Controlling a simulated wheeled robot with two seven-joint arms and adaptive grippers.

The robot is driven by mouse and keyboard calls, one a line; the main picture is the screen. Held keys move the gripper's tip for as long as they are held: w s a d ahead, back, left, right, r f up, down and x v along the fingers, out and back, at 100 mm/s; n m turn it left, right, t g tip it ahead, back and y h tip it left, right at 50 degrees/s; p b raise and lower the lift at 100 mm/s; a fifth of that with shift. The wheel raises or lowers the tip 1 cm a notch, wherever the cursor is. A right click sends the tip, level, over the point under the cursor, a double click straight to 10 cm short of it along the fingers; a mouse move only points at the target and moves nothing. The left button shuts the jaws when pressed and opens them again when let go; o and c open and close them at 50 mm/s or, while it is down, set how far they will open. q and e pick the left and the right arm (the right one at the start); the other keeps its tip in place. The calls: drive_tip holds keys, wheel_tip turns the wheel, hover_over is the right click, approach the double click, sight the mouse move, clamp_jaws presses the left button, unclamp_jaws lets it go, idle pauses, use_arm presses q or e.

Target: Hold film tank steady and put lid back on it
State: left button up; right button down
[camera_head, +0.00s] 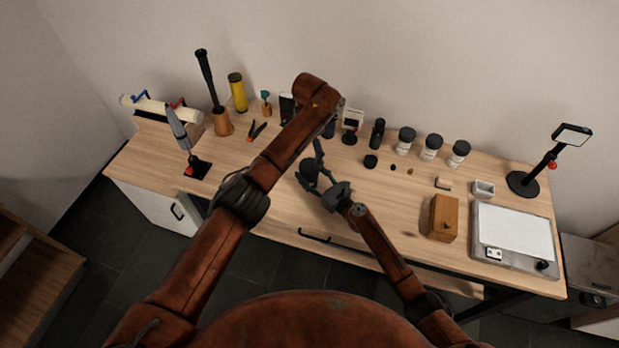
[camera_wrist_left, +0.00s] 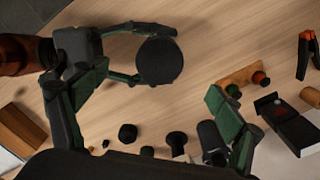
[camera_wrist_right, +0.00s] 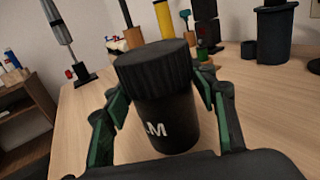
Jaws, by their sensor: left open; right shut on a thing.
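The black film tank (camera_wrist_right: 165,115) stands upright on the table, with pale lettering on its side. A wider, ribbed black lid (camera_wrist_right: 155,65) sits on its top and looks level; its round top also shows in the left wrist view (camera_wrist_left: 160,61). My right gripper (camera_head: 312,168) is shut on the tank, one finger on each side. My left gripper (camera_wrist_left: 152,90) is open and empty above the table, its fingers apart and not touching the lid. In the head view its fingers are mostly hidden behind my left arm.
Several white jars with black caps (camera_head: 432,147) and a small black round piece (camera_head: 371,161) stand behind and right of the tank. A wooden box (camera_head: 443,218) and a light panel (camera_head: 513,234) are at right. Table left of the tank is fairly clear.

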use_arm(q)
wheel_tip(320, 180, up, 12)
idle(0.5)
use_arm(e)
drive_tip(key=c, duration=0.7)
unclamp_jaws()
drive_tip(key=shift+c, duration=0.2)
drive_tip(key=v, duration=1.2)
